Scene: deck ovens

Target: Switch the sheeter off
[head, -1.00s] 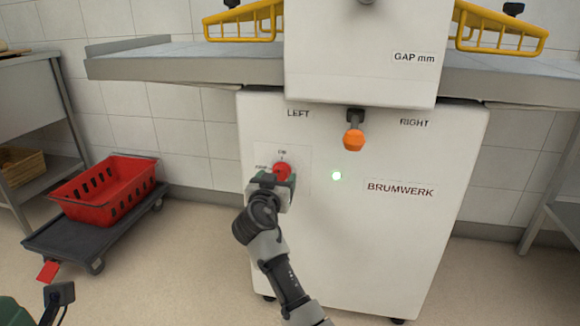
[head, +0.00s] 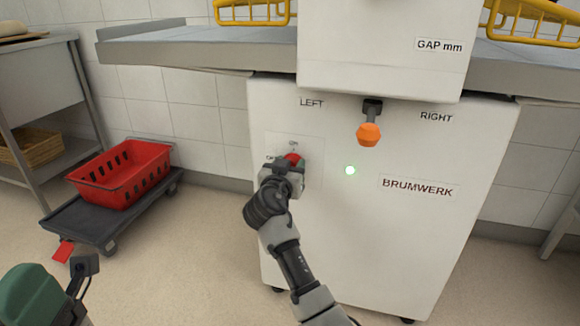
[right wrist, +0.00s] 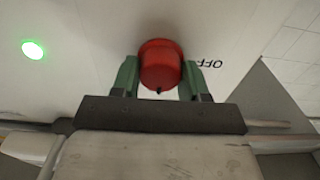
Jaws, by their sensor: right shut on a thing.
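The sheeter (head: 345,240) is a white cabinet with a rotary switch on its front left. The switch's red knob (head: 293,158) sits on a plate lettered ON and OFF; the ON mark is above it. My right gripper (head: 288,166) is at the knob. In the right wrist view the red knob (right wrist: 160,66) sits between the two green fingers of the gripper (right wrist: 160,80), which is shut on it. "OFF" shows beside one finger. A green lamp (head: 350,170) on the sheeter is lit. Part of my left arm shows at the lower left; its fingertips cannot be made out.
An orange-ended lever (head: 368,134) hangs between the LEFT and RIGHT labels. The sheeter's grey tables (head: 190,50) reach out both ways, with yellow guards (head: 250,10) above. A red crate (head: 125,172) stands on a dark dolly (head: 95,222) at left. The floor in front is clear.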

